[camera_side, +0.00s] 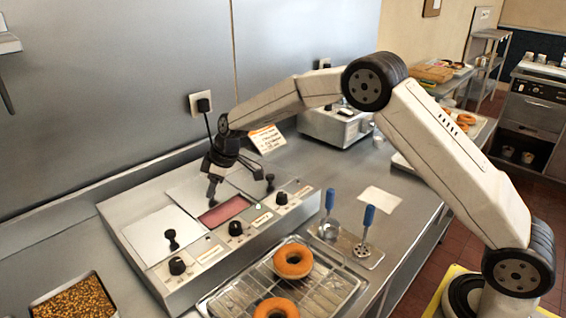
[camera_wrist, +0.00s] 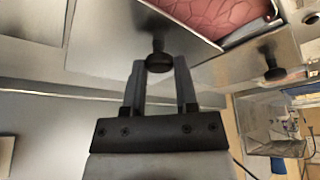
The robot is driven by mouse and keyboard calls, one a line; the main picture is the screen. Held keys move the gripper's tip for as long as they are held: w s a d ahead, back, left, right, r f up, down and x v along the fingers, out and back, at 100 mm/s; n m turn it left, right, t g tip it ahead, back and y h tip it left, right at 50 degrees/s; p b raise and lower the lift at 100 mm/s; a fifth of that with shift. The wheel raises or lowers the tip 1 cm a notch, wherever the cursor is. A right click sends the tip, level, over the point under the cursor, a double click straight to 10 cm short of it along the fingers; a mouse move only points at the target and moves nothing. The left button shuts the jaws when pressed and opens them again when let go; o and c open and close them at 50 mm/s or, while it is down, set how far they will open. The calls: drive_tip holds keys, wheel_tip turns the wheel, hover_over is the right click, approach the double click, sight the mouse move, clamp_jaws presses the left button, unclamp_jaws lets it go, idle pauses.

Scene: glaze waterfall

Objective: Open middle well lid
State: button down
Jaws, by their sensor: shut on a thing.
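My gripper (camera_side: 214,186) is shut on the black knob (camera_wrist: 159,57) of the middle lid, with a finger on each side of it in the wrist view. The flat metal middle lid (camera_side: 184,190) lies shifted toward the back wall. It uncovers the front part of the middle well, where pink glaze (camera_side: 224,211) shows; the glaze also shows in the wrist view (camera_wrist: 205,14). The rest of the well is hidden under the lid and gripper. The left lid (camera_side: 150,236) lies flat over its well, with its own black knob (camera_side: 171,240).
The right lid's knob (camera_side: 269,183) stands close to the right of my gripper. Black dials (camera_side: 235,229) line the warmer's front. A rack (camera_side: 315,284) with two doughnuts (camera_side: 293,261) and blue-handled tools (camera_side: 367,222) are in front. A bin of brown bits (camera_side: 75,305) is at the left.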

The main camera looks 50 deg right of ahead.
sight(190, 185)
drive_tip(key=shift+w, duration=4.3)
drive_tip(key=shift+c, duration=1.9)
unclamp_jaws()
drive_tip(key=shift+r, duration=0.1)
drive_tip(key=v, duration=0.7)
drive_tip(key=shift+r, duration=0.25)
drive_tip(key=shift+s+d, duration=0.1)
drive_tip(key=shift+s, duration=0.05)
